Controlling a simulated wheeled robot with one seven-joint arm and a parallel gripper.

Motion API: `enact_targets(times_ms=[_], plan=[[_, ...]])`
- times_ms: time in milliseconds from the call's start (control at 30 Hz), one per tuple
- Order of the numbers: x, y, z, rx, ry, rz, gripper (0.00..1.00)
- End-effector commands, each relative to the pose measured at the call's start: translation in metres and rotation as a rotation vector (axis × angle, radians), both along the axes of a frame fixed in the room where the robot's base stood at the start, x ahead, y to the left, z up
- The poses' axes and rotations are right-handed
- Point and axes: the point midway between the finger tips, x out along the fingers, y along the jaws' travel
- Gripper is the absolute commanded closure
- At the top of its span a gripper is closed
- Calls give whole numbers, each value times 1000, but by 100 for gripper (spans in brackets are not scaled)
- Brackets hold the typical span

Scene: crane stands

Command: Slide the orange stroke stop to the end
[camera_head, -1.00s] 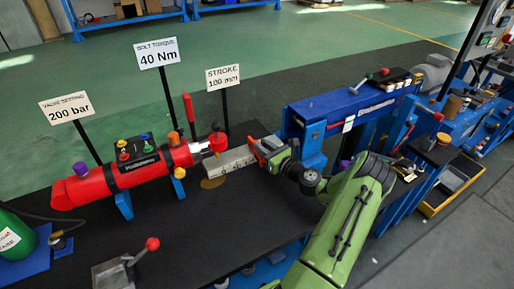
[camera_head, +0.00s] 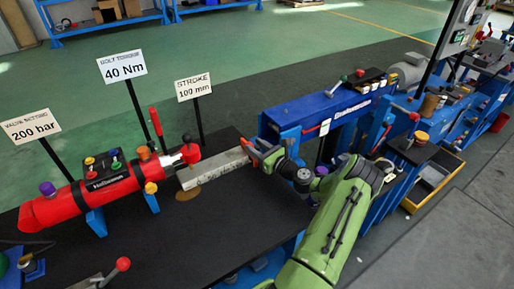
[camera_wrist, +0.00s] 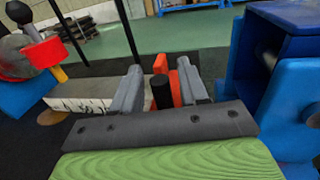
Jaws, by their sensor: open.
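The orange stroke stop (camera_wrist: 186,80) shows between my open fingers in the wrist view, with a black knob (camera_wrist: 160,90) in front of it. In the head view the orange-red stop (camera_head: 249,149) is at the right end of the visible pale marked bar (camera_head: 215,169), close to the blue frame. My gripper (camera_wrist: 161,85) is open around the stop and knob; whether a finger touches them I cannot tell. The bar runs left from my gripper toward the red cylinder (camera_head: 75,207). A sign reading "STROKE 100 mm" (camera_head: 193,88) stands behind the bar.
A blue frame (camera_wrist: 285,75) stands close on the right of my gripper. A red cap with a black ball knob (camera_wrist: 40,52) is at the left. The dark bench top (camera_head: 185,235) in front of the bar is mostly clear.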

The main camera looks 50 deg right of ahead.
Motion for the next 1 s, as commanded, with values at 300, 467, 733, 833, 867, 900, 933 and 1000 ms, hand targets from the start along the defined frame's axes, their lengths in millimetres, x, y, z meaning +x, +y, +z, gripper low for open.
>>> enact_targets(times_ms=[300, 467, 733, 833, 867, 900, 933, 1000], plan=[[-43, 3, 1, 5, 1, -6, 57], [-89, 9, 1, 4, 1, -5, 57], [-148, 16, 1, 1, 0, -4, 57], [-155, 17, 0, 0, 0, -1, 57], [-156, 17, 0, 0, 0, -1, 57], [-157, 18, 0, 0, 0, -1, 57], [-157, 18, 0, 0, 0, 0, 57], [-157, 18, 0, 0, 0, 0, 57]])
